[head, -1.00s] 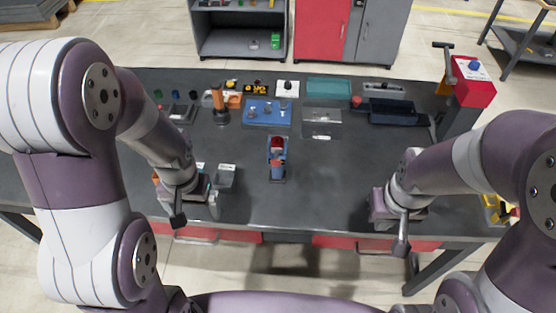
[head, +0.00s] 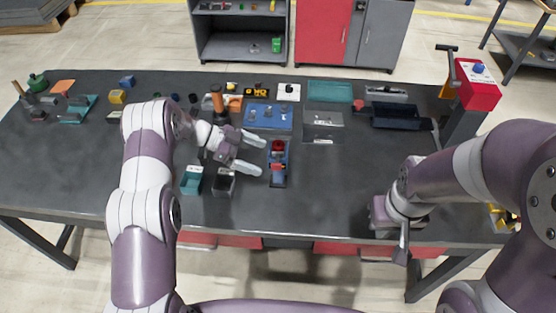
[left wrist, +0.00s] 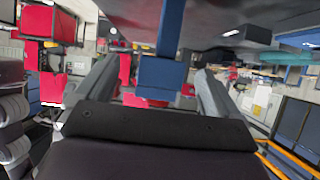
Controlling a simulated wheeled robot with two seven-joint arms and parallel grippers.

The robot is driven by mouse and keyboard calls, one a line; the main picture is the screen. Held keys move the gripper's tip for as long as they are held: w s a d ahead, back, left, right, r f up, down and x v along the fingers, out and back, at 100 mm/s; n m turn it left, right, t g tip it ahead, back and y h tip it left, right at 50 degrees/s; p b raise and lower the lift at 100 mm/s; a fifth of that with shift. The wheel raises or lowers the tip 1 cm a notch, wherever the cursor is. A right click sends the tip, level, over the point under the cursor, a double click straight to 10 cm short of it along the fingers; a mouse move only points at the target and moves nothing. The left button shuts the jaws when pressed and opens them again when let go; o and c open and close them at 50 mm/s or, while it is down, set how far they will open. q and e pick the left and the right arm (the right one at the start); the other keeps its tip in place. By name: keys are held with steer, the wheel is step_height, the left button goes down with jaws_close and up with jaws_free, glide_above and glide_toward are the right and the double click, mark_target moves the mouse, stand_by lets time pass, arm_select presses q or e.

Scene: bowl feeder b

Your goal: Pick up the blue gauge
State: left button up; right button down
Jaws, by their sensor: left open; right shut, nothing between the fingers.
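The blue gauge, which I take to be the upright-looking blue piece with red parts (head: 278,178), stands mid-table in the head view. In the left wrist view a blue body (left wrist: 160,73) with red below it shows ahead, between the two fingers. My left gripper (head: 251,155) is open and points right, its fingertips close to the gauge's left side. Whether the fingers touch it I cannot tell. My right gripper (head: 402,252) is shut and empty at the table's front right, well apart from the gauge.
A teal bin (head: 191,181) and a dark bin (head: 223,184) stand below my left gripper. A blue tray (head: 268,117), a clear box (head: 323,127) and an orange-based post (head: 218,103) stand behind. The table (head: 335,195) right of the gauge is clear.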

mark_target(275, 151)
arm_select(q)
steer(key=p+x, duration=0.1)
steer(key=x, duration=0.1)
steer(key=p+x, duration=0.1)
steer(key=x, duration=0.2)
steer(key=shift+w+d+r, duration=0.2)
steer(key=shift+d+r, duration=0.1)
steer(key=shift+w+d+f, duration=0.1)
steer(key=shift+d+f, duration=0.15)
steer(key=shift+f, duration=0.05)
steer(key=c, duration=1.3)
steer(key=shift+r, duration=0.1)
steer(key=shift+r, duration=0.8)
steer(key=r, duration=0.1)
steer(key=r+b, duration=0.1)
steer(key=shift+d+r, duration=0.2)
steer(key=shift+r, duration=0.1)
steer(key=s+d+r, duration=0.1)
steer(key=d+r, duration=0.1)
steer(key=d, duration=0.1)
steer(key=s+d+r+b, duration=0.1)
steer(key=s+d+r, duration=0.1)
steer(key=d, duration=0.1)
steer(key=s+d+r+b, duration=0.1)
steer(key=s+d+r, duration=0.1)
steer(key=d, duration=0.2)
steer(key=shift+d+r, duration=0.1)
steer(key=shift+r, duration=0.3)
